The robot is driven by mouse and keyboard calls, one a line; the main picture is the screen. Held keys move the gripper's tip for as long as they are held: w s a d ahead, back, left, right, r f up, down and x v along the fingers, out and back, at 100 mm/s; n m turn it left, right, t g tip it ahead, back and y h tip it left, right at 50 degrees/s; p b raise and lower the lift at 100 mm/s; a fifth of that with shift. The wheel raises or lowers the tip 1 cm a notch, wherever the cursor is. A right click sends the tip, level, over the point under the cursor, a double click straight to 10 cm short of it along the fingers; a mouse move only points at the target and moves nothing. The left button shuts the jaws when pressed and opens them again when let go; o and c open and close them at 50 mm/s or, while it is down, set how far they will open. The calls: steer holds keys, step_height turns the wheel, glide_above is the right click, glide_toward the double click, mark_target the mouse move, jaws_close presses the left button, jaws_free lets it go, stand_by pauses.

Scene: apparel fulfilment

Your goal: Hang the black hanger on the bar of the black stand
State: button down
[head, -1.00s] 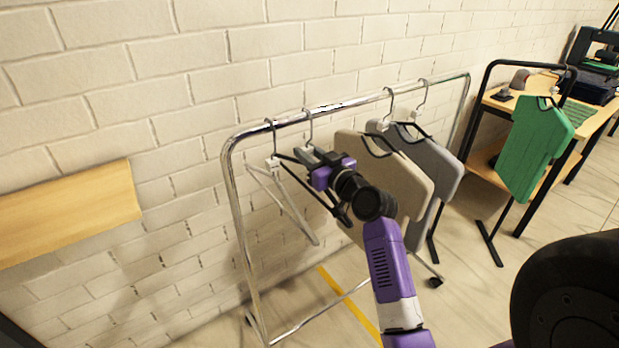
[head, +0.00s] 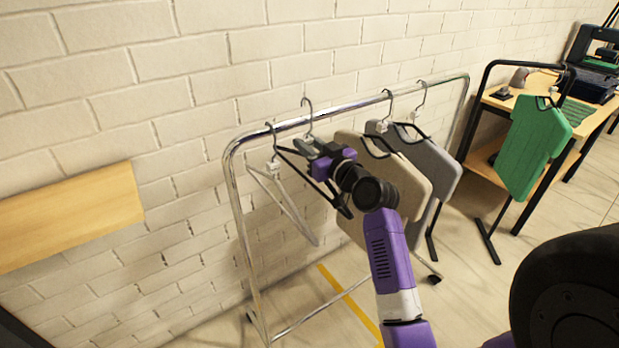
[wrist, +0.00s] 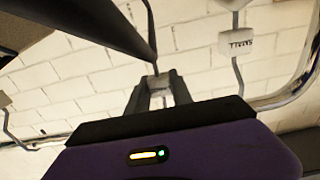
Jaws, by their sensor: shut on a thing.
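My gripper (head: 311,158) is shut on the black hanger (head: 322,194) at the chrome rack. The hanger's silver hook stands up above the rack's rail; whether it touches the rail is unclear. In the wrist view, my gripper's grey fingers (wrist: 158,90) close near the hanger's top, and a black hanger arm (wrist: 85,22) runs to the upper left. The black stand (head: 520,63) is at the right of the head view, away from my gripper. A green garment (head: 535,148) hangs from its bar.
The chrome rack (head: 236,185) also holds a bare pale hanger (head: 290,212) to the left, and a beige garment (head: 415,180) and a grey garment (head: 446,170) to the right. A wooden table (head: 495,98) is behind the stand. A wooden shelf (head: 70,215) is at left.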

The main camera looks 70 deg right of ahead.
steer(key=shift+b+v, duration=0.5)
steer(key=shift+v, duration=2.5)
steer(key=shift+s+a+f, duration=0.1)
steer(key=shift+s+a, duration=0.05)
steer(key=shift+s, duration=0.15)
steer(key=v, duration=2.7)
steer(key=shift+s+p, duration=0.25)
steer(key=shift+p, duration=0.05)
